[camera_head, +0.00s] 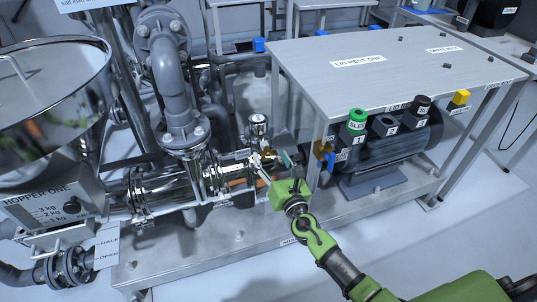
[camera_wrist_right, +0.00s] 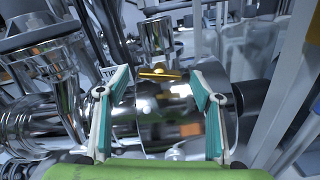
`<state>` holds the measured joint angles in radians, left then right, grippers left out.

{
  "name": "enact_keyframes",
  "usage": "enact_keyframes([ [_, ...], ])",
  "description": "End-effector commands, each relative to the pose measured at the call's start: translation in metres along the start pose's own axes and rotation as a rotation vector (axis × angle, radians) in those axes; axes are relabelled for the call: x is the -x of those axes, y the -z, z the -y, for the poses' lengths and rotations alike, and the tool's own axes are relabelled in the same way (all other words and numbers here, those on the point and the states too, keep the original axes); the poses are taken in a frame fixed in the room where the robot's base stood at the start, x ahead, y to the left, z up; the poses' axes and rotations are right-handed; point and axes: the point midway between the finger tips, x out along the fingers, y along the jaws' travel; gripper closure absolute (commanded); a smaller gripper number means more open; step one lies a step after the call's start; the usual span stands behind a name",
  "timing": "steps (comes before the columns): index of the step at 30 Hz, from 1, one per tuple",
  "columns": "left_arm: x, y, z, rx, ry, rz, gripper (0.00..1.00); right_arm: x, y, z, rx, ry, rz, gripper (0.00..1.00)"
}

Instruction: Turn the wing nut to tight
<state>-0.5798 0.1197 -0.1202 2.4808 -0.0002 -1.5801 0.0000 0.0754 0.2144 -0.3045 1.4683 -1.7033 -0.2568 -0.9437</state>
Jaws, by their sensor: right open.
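A gold wing nut (camera_wrist_right: 160,74) sits on top of a shiny metal pipe section in the right wrist view. Its bar lies roughly crosswise in the picture. A partly covered label (camera_wrist_right: 111,73) beginning "TIG" stands left of it. My right gripper (camera_head: 276,160) is open, its two fingers spread left and right of the wing nut in the right wrist view. No contact shows, and I cannot tell the depth gap. My left gripper is not in view.
Hopper one (camera_head: 52,100) stands at the left, with the polished pipe (camera_head: 165,188) running right from it. A gauge (camera_head: 258,122) rises behind my right gripper. A steel lid-rest table (camera_head: 400,62) and a dark motor (camera_head: 375,155) stand to the right. The floor at front right is clear.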

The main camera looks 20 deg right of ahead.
Motion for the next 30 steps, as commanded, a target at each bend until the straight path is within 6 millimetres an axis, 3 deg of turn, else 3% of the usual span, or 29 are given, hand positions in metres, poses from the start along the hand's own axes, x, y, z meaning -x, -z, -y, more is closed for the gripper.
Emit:
enact_keyframes([
  [6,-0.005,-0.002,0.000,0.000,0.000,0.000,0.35,-0.025,0.001,0.000,-0.002,0.000,0.000,0.40],
  [17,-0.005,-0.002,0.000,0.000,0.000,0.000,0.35,-0.030,0.000,0.000,-0.001,0.000,0.000,0.40],
  [22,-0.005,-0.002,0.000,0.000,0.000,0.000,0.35,-0.030,0.000,0.000,-0.001,0.000,-0.001,0.79],
  [30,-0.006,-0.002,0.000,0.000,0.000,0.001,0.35,-0.030,0.001,0.000,-0.013,-0.001,-0.001,0.79],
])
